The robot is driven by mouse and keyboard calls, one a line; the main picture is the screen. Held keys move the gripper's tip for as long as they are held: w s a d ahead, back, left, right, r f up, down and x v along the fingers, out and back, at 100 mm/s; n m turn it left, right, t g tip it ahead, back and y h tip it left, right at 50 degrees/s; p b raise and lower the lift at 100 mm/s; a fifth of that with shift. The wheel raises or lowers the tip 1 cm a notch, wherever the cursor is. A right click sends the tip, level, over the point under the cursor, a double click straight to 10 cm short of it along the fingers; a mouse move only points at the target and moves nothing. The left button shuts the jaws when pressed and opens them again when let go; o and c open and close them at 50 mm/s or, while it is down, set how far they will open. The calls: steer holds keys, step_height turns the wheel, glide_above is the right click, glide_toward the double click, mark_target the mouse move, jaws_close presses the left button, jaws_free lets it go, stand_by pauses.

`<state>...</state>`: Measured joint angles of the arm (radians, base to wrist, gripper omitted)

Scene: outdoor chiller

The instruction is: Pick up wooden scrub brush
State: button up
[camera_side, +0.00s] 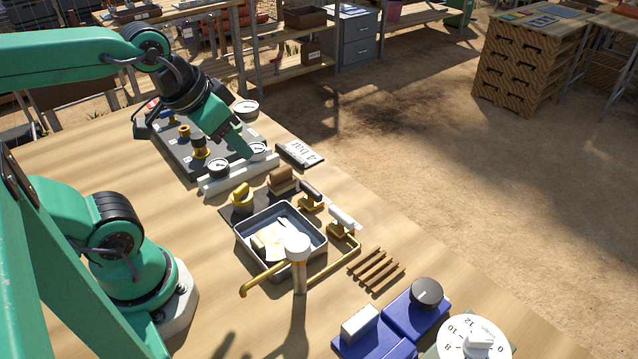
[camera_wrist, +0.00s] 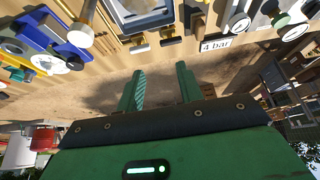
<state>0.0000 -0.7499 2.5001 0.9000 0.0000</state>
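A brown block (camera_side: 282,180) that looks like the wooden scrub brush sits on a dark mat behind the grey tray (camera_side: 240,237) in the side view. A smaller tan block (camera_side: 258,243) lies inside the tray, and I cannot tell for sure which of the two is the brush. My gripper (camera_side: 240,147) is above the gauge panel, behind and left of the brown block and apart from it. In the wrist view my gripper (camera_wrist: 160,82) has its two green fingers well apart, with nothing between them.
Gauges (camera_side: 218,167) and the "4 bar" sign (camera_side: 300,154) stand near my gripper. Brass valves (camera_side: 312,203) and a brass pipe (camera_side: 265,279) with a white-topped post (camera_side: 298,248) crowd the tray. A slatted rack (camera_side: 376,268) and blue scales (camera_side: 416,308) are at front right.

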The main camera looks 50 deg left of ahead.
steer(key=o, duration=0.6)
steer(key=shift+c, duration=0.2)
steer(key=shift+w, duration=0.15)
steer(key=g, duration=0.5)
glide_above(281, 169)
steer(key=f, duration=1.4)
steer(key=shift+s+d+f, duration=0.2)
steer(key=shift+d+f, duration=0.1)
steer(key=shift+f, duration=0.05)
steer(key=shift+w+a+f+g, duration=0.15)
steer(key=shift+a+f+g, duration=0.15)
steer(key=shift+f, duration=1.45)
